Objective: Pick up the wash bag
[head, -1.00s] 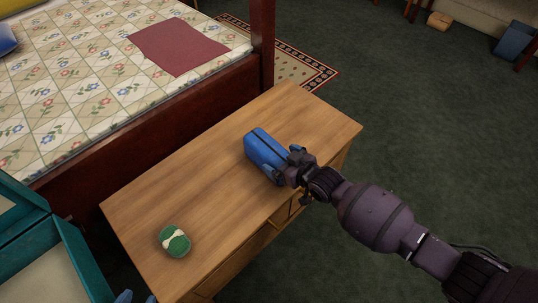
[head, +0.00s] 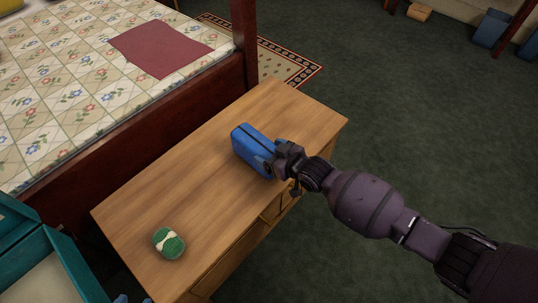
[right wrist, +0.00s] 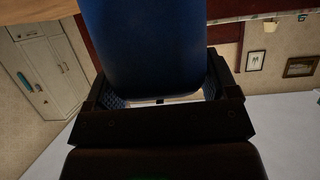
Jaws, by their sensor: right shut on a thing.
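The wash bag (head: 252,143) is a blue boxy bag with a dark zip line along its top. It is at the right part of the wooden desk top in the head view; I cannot tell whether it touches the wood. My right gripper (head: 273,160) is shut on the near end of the wash bag. In the right wrist view the blue bag (right wrist: 151,45) fills the space between the two fingers (right wrist: 160,95). My left gripper is not clearly in view.
The wooden desk (head: 190,180) carries a green and cream round item (head: 168,243) at its near left. A bed (head: 60,90) with a maroon cloth (head: 160,48) stands behind. A teal box (head: 45,262) is at the lower left. Green carpet (head: 420,120) is open on the right.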

